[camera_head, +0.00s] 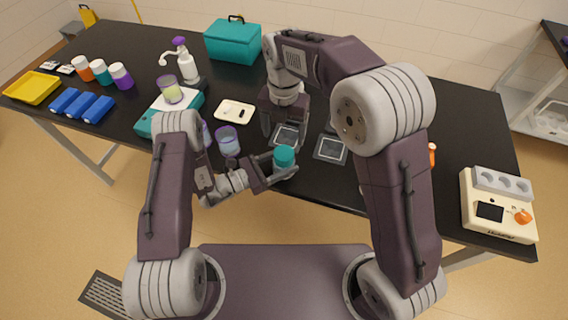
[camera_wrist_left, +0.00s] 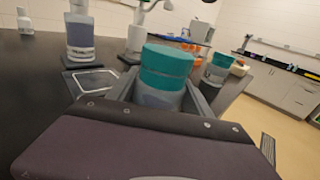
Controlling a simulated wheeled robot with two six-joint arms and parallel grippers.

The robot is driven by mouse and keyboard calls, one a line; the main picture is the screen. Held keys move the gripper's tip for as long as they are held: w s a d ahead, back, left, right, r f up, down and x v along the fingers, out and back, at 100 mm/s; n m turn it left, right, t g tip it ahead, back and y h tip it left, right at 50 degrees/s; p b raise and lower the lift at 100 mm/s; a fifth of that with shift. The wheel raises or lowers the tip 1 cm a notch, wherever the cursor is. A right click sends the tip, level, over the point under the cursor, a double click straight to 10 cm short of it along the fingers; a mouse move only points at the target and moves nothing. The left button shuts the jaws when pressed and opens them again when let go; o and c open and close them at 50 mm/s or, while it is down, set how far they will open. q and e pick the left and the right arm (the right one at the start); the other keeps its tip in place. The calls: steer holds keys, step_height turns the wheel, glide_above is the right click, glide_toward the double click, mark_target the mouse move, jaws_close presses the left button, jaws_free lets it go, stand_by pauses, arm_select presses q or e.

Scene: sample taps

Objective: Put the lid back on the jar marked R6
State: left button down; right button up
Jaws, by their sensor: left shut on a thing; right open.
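A jar with a teal lid (camera_head: 284,155) is held upright between the fingers of my left gripper (camera_head: 284,170), near the table's front edge. In the left wrist view the teal lid (camera_wrist_left: 167,66) sits on top of a grey, clear-looking jar body (camera_wrist_left: 157,98); whether it is fully seated I cannot tell. No R6 marking is readable, and the jar's lower part is hidden by my gripper. My right gripper (camera_head: 284,130) is open and empty just behind the jar, pointing down over a grey square pad (camera_head: 287,137).
Two purple-rimmed cups, one clearly visible (camera_head: 228,142), stand left of my left gripper. A teal device (camera_head: 150,124) bears a cup (camera_head: 170,91). A cream machine (camera_head: 497,205) is at right.

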mark_target(284, 152)
steer(key=shift+f, duration=4)
